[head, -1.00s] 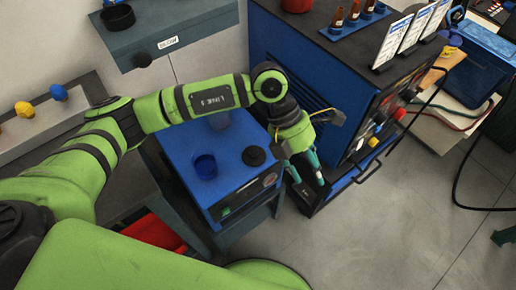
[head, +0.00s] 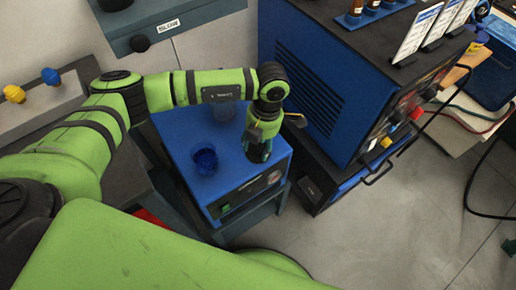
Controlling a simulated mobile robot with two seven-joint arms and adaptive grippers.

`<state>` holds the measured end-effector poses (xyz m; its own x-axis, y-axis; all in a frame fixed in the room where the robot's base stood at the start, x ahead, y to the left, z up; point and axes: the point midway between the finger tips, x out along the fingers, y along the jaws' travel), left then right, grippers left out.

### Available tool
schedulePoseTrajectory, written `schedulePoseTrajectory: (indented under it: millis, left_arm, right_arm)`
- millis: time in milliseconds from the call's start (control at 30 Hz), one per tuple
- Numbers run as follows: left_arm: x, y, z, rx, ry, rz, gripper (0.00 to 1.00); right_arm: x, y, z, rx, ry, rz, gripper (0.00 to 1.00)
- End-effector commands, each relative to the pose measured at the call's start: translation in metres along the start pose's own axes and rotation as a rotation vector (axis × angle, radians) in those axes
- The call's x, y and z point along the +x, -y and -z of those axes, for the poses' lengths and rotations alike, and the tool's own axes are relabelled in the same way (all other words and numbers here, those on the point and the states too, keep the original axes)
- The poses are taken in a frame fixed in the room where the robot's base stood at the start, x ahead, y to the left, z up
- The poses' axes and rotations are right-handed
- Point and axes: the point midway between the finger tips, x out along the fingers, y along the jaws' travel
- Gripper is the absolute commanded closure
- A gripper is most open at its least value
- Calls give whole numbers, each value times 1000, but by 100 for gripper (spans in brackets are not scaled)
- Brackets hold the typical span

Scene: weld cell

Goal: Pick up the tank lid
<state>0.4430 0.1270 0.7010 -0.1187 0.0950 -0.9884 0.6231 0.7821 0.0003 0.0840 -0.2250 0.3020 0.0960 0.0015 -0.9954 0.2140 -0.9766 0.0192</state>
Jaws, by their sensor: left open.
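The tank lid (head: 256,156), a black round disc, lies on the right part of the blue box's top. My left gripper (head: 259,157) is over it, pointing down, with its teal fingers apart. The gripper hides much of the lid, and I cannot tell whether the fingers touch it. The blue box (head: 182,133) has a round dark-blue opening or cup (head: 205,161) left of the lid. My right gripper is not in view.
A tall blue cabinet (head: 305,95) with a black top stands close to the right of the gripper. A grey-blue shelf (head: 190,22) is at the back. A bluish cup-like item (head: 222,112) is partly behind my arm. Open floor (head: 410,225) lies at the right.

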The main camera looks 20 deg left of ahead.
Motion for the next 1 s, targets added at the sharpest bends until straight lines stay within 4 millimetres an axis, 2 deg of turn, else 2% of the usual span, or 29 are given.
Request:
schedulePoseTrajectory:
  millis: [167,200,300,333,767,867,1000]
  left_arm:
    - [0,0,0,0,1,0,49]
    - [0,0,0,0,1,0,57]
    - [0,0,0,0,2,0,96]
    - [0,0,0,0,2,0,98]
    - [-2,0,0,0,2,0,98]
    - [-9,0,0,0,5,0,98]
    - [-28,0,2,1,7,-1,98]
  right_arm:
    - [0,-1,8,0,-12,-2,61]
    - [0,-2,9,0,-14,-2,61]
    - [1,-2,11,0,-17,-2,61]
    - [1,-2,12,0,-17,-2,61]
    - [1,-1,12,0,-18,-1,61]
    - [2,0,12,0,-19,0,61]
    - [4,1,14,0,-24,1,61]
